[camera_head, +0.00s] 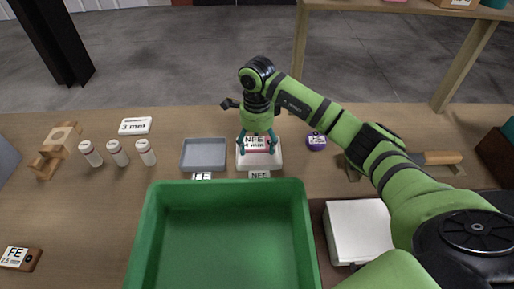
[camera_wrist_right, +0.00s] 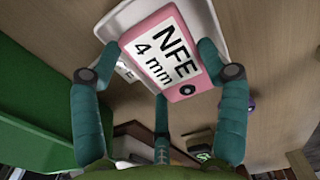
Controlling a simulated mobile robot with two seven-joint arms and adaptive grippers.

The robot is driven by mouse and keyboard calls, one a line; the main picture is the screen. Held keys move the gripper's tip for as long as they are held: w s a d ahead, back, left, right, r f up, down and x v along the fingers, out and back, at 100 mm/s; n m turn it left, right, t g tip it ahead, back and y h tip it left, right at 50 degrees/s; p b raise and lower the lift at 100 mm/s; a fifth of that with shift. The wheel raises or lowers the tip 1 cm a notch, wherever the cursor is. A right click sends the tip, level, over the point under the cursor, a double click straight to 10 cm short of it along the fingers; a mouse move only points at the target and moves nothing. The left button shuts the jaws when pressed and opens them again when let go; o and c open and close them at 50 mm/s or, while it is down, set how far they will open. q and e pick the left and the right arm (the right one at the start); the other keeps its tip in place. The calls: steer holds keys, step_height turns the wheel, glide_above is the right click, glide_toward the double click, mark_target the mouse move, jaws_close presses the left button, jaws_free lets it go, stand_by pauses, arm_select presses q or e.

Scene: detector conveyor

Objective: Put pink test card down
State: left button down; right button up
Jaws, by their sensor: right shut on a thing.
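The pink test card (camera_head: 257,147), labelled "NFE 4 mm", is in the fingers of my right gripper (camera_head: 257,139). The gripper is shut on it from above, with a finger at either side. The card is over the white tray (camera_head: 272,165), which has an "NFE" label (camera_head: 259,175) at its front. In the right wrist view the pink card (camera_wrist_right: 165,50) lies between the fingers, its printed face visible, with the white tray (camera_wrist_right: 207,14) behind it. I cannot tell whether the card touches the tray. My left gripper is out of view.
A grey tray (camera_head: 204,166) stands left of the white tray. A large green bin (camera_head: 150,230) is in front. White bottles (camera_head: 117,153), a "3 mm" card (camera_head: 135,126) and a wooden stand (camera_head: 48,160) are left. A purple-topped puck (camera_head: 316,141) is close right.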

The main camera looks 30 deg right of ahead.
mark_target(257, 146)
step_height(257, 146, down, 2)
steer(key=shift+f+p, duration=0.25)
steer(key=shift+p, duration=0.25)
steer(key=shift+f, duration=0.5)
steer(key=shift+f, duration=0.1)
steer(key=o, duration=1)
